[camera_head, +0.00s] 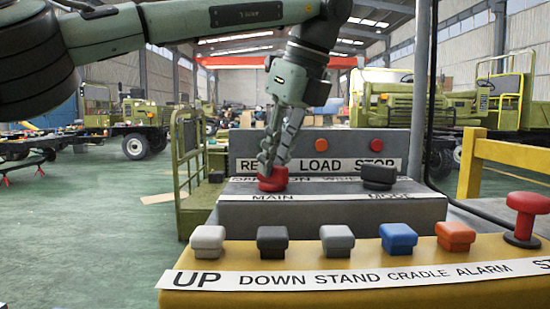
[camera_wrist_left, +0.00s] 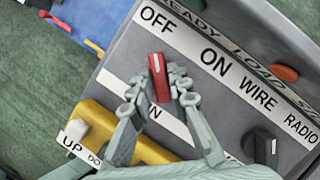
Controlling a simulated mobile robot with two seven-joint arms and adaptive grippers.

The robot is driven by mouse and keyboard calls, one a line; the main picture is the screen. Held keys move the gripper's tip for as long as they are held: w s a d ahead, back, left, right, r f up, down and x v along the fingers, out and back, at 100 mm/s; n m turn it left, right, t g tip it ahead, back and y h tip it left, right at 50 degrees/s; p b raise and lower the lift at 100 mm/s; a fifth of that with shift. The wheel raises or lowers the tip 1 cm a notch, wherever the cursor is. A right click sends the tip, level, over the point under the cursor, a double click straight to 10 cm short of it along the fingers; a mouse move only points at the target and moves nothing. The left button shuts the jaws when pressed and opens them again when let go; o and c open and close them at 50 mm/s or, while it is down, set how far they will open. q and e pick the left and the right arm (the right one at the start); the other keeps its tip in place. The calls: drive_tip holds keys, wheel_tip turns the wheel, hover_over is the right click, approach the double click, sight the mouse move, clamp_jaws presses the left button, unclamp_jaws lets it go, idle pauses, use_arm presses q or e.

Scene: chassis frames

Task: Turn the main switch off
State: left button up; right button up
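The main switch is a red knob (camera_head: 272,181) on the grey panel, above the label MAIN. In the left wrist view the red knob (camera_wrist_left: 158,78) has its white mark pointing up the picture, towards the word OFF rather than ON. My left gripper (camera_head: 270,160) reaches down onto the knob from above. In the left wrist view its two fingertips (camera_wrist_left: 160,80) lie on either side of the knob, close against it, and look shut on it. The fingers hide part of the panel lettering. My right gripper is in neither view.
A black mode knob (camera_head: 378,177) sits to the right on the same panel. Orange and red buttons (camera_head: 376,145) are behind. In front, a yellow console (camera_head: 200,297) carries several coloured buttons and a red mushroom button (camera_head: 526,208). A grey post (camera_head: 421,90) stands at the right.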

use_arm(q)
drive_tip(key=o, duration=0.4)
drive_tip(key=shift+c, duration=0.2)
drive_tip(key=v, duration=1.2)
drive_tip(key=shift+a, duration=0.15)
